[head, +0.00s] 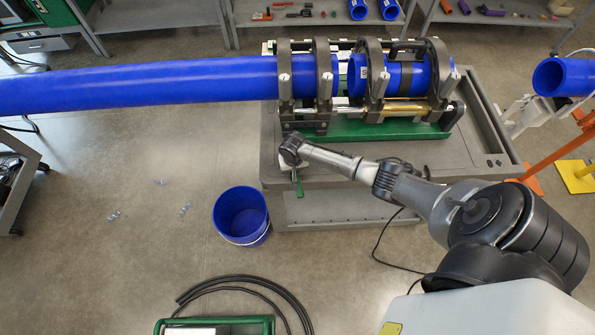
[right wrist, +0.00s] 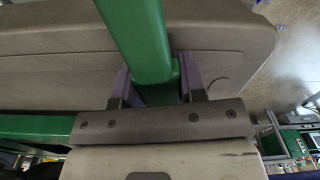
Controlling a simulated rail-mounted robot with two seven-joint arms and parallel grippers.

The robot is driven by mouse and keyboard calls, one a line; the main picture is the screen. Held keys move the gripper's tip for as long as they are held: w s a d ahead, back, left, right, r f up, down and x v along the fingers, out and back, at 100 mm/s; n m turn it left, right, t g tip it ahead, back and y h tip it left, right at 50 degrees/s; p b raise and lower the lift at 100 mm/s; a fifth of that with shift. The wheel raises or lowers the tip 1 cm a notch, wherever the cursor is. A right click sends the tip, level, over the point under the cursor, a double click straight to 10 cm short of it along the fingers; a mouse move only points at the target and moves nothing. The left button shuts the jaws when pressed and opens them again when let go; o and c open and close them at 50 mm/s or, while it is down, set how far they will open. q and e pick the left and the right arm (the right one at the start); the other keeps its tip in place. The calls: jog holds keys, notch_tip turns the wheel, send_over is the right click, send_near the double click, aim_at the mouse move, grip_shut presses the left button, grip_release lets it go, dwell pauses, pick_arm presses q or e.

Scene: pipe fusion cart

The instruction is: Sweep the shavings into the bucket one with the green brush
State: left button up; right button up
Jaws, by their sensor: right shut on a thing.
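The blue bucket (head: 241,217) stands on the floor at the left front corner of the grey cart. Small pale shavings lie on the floor to its left in three small groups: one nearer the bucket (head: 186,208), one farther back (head: 160,182) and one at far left (head: 114,215). My right gripper (head: 292,164) is at the cart's left edge, shut on the green brush (head: 299,186). In the right wrist view the green handle (right wrist: 140,40) sits between the two fingers (right wrist: 155,85); the bristles are not clear. My left gripper is not in view.
The grey cart (head: 340,212) carries a clamp machine on a green base with a long blue pipe (head: 140,84) reaching far left above the floor. A black hose (head: 250,283) and a green case (head: 215,325) lie in front. Floor around the shavings is clear.

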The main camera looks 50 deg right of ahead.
aim_at(262, 172)
jog(key=shift+w+a+f+b, duration=0.1)
jog(key=shift+w+a+b, duration=0.3)
jog(key=shift+w+b, duration=0.2)
jog(key=shift+w+a+f+b, duration=0.1)
jog(key=shift+w+a+b, duration=0.25)
jog(key=shift+w+b, duration=0.25)
jog(key=w+a+b, duration=0.2)
jog(key=w+b, duration=0.1)
jog(key=shift+w, duration=0.25)
jog(key=w+a+b, duration=0.1)
jog(key=b, duration=0.1)
jog(key=w+a+b, duration=0.1)
jog(key=w+b, duration=0.2)
jog(key=shift+w+a+b, duration=0.3)
jog(key=shift+a+b, duration=0.1)
jog(key=shift+s+r+p, duration=0.1)
jog(key=shift+r+p, duration=0.55)
jog(key=shift+p, duration=0.05)
jog(key=r+p, duration=0.2)
jog(key=shift+s+d+p, duration=0.2)
jog(key=shift+s+p, duration=0.05)
jog(key=shift+p, duration=0.15)
jog(key=shift+s+d+r+p, duration=0.1)
jog(key=shift+s+r+p, duration=0.1)
jog(key=shift+r+p, duration=0.6)
jog(key=shift+s+d+r+p, duration=0.15)
jog(key=shift+r+p, duration=0.35)
jog(key=shift+p, duration=0.6)
